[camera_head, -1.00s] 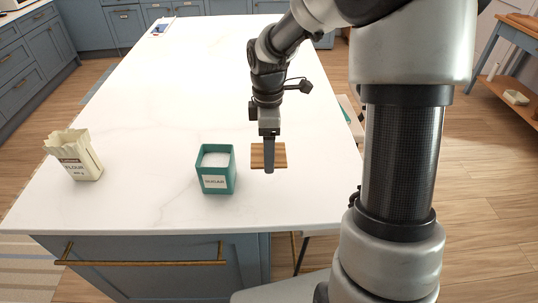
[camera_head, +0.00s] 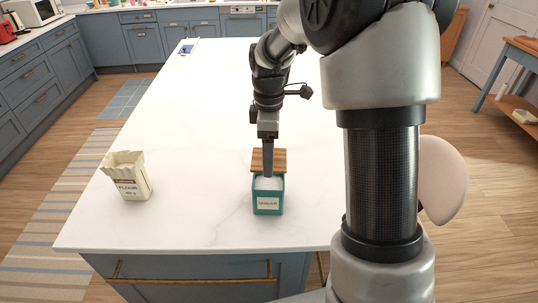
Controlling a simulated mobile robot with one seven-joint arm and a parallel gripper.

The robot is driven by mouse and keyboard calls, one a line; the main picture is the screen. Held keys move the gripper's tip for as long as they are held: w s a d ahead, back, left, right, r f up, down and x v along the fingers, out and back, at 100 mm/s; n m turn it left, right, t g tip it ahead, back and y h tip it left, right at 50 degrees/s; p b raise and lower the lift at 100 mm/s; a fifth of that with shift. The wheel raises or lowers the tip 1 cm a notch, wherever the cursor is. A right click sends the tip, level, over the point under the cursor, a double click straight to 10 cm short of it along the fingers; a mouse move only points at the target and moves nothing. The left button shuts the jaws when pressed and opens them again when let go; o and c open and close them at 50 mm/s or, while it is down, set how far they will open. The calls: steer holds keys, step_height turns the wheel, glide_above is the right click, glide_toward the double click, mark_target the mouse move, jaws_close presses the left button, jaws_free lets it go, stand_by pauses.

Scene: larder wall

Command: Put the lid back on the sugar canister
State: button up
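The sugar canister (camera_head: 268,206) is a teal square box with a white label. It stands upright and open on the white counter near the front edge, with white sugar (camera_head: 259,184) inside. The square wooden lid (camera_head: 280,162) shows just above and behind the canister's opening in the picture. My gripper (camera_head: 268,172) points straight down in front of the lid's middle, its tip overlapping the canister's back rim. It appears shut on the lid, as the lid has travelled with it; the grip itself is seen edge-on. I cannot tell the lid's exact height above the canister.
A cream flour bag (camera_head: 131,178) stands on the counter (camera_head: 200,130) to the left. A blue drawer front with a brass handle (camera_head: 190,281) lies below the near edge.

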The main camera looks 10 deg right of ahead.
steer(key=shift+r, duration=0.15)
stand_by(0.3)
steer(key=shift+f+b, duration=1.65)
steer(key=shift+f, duration=1.25)
steer(key=shift+f, duration=0.55)
steer(key=o, duration=1.2)
steer(key=shift+o, duration=0.4)
steer(key=shift+r, duration=0.1)
steer(key=shift+r+p, duration=2.6)
steer(key=shift+r, duration=0.85)
